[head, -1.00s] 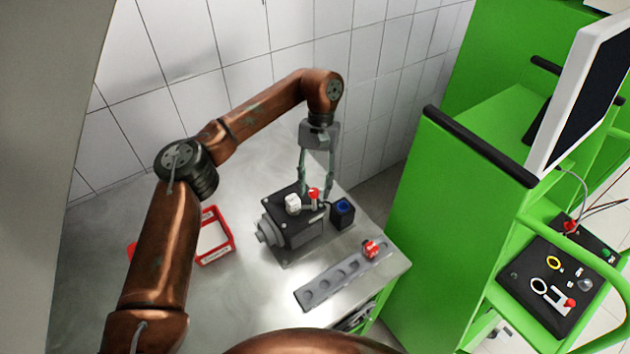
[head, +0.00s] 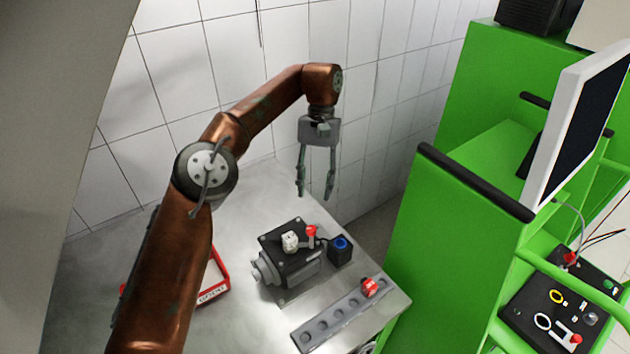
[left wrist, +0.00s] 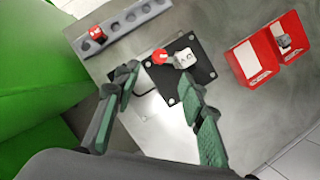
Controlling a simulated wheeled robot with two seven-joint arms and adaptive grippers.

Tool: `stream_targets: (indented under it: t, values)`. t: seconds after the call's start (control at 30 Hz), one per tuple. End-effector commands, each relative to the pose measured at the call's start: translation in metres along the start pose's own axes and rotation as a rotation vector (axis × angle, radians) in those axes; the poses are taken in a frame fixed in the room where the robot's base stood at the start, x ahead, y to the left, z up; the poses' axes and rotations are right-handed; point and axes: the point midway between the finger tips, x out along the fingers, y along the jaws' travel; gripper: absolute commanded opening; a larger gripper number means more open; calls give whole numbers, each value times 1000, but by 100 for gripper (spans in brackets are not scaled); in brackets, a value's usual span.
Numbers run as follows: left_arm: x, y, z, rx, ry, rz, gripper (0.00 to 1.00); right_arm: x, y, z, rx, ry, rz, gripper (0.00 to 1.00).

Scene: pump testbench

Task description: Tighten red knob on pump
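The pump (head: 288,258) is a black and grey block on the metal table. A red knob (head: 310,232) stands on its top beside a white fitting (head: 290,241). My left gripper (head: 315,192) is open and empty, above and behind the pump, apart from the knob. In the left wrist view, the red knob (left wrist: 160,56) and white fitting (left wrist: 184,59) lie beyond the two spread fingers (left wrist: 165,100). My right gripper is not in view.
A grey rack (head: 335,322) with round holes holds a red part (head: 370,287) at one end. A blue-topped black box (head: 340,250) stands beside the pump. Red bins (left wrist: 268,52) are on the table. A green cabinet (head: 455,240) stands to the right.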

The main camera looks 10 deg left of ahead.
Motion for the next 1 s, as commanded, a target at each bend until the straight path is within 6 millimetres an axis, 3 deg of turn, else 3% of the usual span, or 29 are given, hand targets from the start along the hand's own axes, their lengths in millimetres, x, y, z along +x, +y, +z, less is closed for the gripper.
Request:
stream_targets:
  t: [0.3, 1.0]
  values:
    - [-14, 0, 0, -2, 13, 1, 38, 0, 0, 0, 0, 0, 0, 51]
    - [-15, -1, 0, -2, 14, 3, 38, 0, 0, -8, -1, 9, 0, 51]
